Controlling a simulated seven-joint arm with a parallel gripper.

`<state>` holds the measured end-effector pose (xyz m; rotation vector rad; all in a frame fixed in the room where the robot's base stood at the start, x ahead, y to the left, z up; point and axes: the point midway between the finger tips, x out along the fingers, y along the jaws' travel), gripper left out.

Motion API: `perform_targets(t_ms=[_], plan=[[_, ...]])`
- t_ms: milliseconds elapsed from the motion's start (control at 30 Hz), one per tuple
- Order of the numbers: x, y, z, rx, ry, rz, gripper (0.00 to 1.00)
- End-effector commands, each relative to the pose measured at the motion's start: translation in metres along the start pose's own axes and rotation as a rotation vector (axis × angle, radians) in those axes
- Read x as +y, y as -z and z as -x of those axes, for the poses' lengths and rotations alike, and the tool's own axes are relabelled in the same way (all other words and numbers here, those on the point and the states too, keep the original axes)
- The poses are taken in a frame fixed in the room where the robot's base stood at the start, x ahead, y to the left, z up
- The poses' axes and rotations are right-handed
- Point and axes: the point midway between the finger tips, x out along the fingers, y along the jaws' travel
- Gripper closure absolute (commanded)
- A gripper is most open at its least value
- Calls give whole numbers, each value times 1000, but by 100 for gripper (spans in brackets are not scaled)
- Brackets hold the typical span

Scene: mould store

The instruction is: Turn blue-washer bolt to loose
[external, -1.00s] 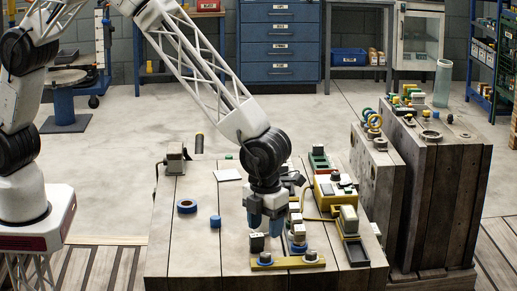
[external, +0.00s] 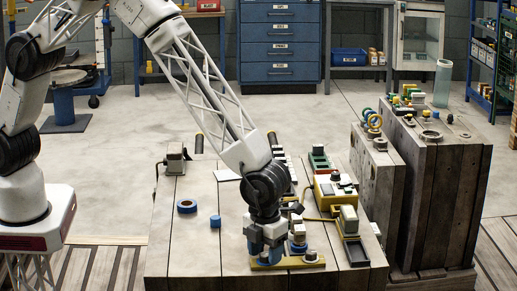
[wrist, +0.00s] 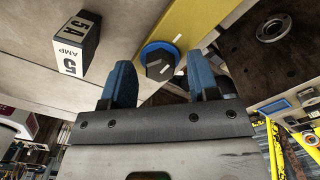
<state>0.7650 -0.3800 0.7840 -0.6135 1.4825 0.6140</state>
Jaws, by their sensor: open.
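The blue-washer bolt (wrist: 160,66) has a dark hex head with a pale mark, on a blue washer (wrist: 150,50). It sits on a yellow bar (wrist: 195,25), which lies near the table's front edge in the external view (external: 290,264). My gripper (wrist: 158,78) is open, with one blue finger on each side of the bolt head in the wrist view. I cannot tell whether the fingers touch it. In the external view my gripper (external: 264,246) points down over the bar's left end and mostly hides this bolt. A second bolt (external: 311,255) stands at the bar's right end.
A black block marked 5 AMP (wrist: 80,45) stands beside the gripper. A yellow control box (external: 328,198) and a dark tray (external: 354,250) stand to the right. A blue tape roll (external: 187,206) lies left, where the tabletop is mostly clear.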

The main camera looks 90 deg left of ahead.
Motion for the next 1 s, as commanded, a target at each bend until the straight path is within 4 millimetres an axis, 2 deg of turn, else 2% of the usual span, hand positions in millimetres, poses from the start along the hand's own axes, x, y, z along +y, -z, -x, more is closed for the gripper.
perform_targets(t_ms=[333,667,1000], plan=[[0,0,-2,0,1,0,45],[0,0,-2,0,0,0,94],[0,0,-2,0,1,31,94]])
